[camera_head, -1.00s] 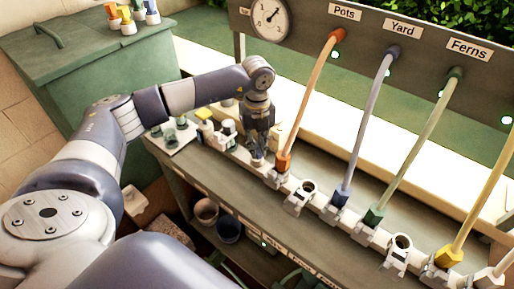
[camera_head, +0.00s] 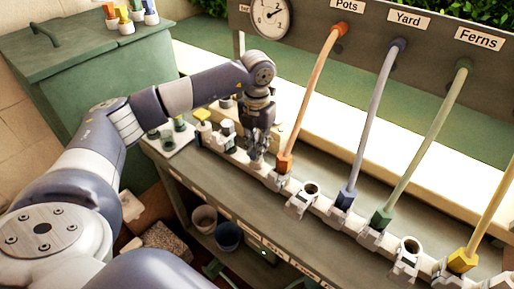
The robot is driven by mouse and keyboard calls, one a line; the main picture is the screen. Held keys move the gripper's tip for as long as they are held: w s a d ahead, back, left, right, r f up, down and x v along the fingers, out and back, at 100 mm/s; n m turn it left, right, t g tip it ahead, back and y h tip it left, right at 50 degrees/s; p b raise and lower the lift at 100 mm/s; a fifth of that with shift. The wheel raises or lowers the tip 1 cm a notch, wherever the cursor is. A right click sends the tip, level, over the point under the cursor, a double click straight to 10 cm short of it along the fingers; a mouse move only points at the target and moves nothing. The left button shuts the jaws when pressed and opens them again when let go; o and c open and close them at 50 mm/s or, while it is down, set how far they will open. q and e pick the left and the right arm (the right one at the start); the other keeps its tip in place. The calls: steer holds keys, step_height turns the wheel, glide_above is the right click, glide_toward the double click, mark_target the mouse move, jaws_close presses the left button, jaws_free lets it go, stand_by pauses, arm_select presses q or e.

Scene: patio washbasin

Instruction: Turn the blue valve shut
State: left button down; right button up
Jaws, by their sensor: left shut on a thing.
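My left gripper (camera_head: 257,158) points down over the row of pale fittings on the bench. It is shut on a small valve there, between the white fittings and the orange hose end. The gripper covers most of that valve, so its colour and angle cannot be told. A blue hose end (camera_head: 346,197) sits in the same row further right, with a blue-grey hose (camera_head: 374,120) rising to the Yard port. My right gripper is not in view.
An orange hose (camera_head: 309,95) stands close to the right of the gripper. A green hose (camera_head: 428,147) and a yellow hose (camera_head: 488,213) rise further right. A pressure gauge (camera_head: 270,16) hangs on the panel. A green bin (camera_head: 80,75) stands at back left.

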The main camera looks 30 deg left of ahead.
arm_select(q)
steer(key=shift+m, duration=0.6)
steer(key=c, duration=1.6)
jaws_free()
steer(key=shift+r, duration=0.3)
step_height(320, 180, up, 12)
steer(key=shift+f, duration=0.25)
